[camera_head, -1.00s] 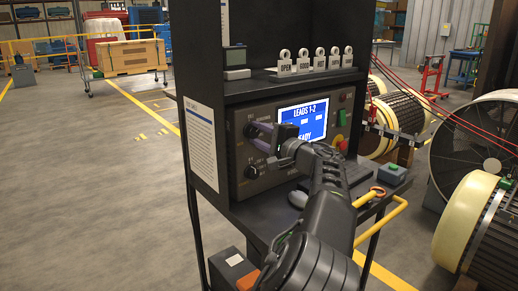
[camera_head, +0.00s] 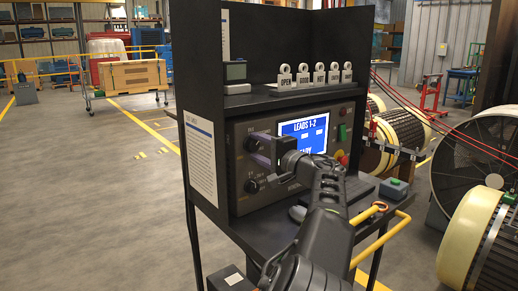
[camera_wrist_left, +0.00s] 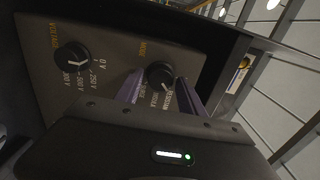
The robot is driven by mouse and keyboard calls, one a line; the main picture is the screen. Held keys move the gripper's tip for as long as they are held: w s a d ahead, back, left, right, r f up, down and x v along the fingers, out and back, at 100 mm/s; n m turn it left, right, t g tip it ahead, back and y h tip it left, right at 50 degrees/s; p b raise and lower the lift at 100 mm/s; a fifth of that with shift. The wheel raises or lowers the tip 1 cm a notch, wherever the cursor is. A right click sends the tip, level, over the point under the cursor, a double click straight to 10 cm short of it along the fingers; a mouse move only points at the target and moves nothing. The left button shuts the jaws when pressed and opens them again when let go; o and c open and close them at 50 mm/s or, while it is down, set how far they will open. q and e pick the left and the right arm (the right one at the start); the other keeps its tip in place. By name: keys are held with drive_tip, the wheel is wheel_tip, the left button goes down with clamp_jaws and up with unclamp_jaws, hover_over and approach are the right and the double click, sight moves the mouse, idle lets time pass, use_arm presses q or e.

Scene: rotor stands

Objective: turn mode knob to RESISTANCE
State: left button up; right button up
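The tester's dark panel (camera_head: 230,203) has two black knobs at its left. In the left wrist view the mode knob (camera_wrist_left: 160,75) sits under the yellow MODE lettering; its small position labels are partly hidden, and I cannot read its setting surely. My left gripper (camera_head: 262,148) is at the upper knob in the head view. In the left wrist view its two purple fingers (camera_wrist_left: 160,88) stand on either side of the mode knob, apart from each other, with slight gaps seeming to show. The blue screen (camera_head: 304,128) reads LEADS 1-2, partly covered by my arm. My right gripper is out of view.
The voltage knob (camera_wrist_left: 72,57) is beside the mode knob. A green switch (camera_head: 343,132) and a red button (camera_head: 341,157) are right of the screen. Coiled rotors (camera_head: 403,120) are at the right.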

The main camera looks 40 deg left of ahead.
use_arm(q)
drive_tip(key=shift+o, duration=0.8)
drive_tip(key=v, duration=0.7)
drive_tip(key=shift+d+b, duration=0.35)
drive_tip(key=shift+d, duration=0.05)
drive_tip(key=shift+s, duration=0.1)
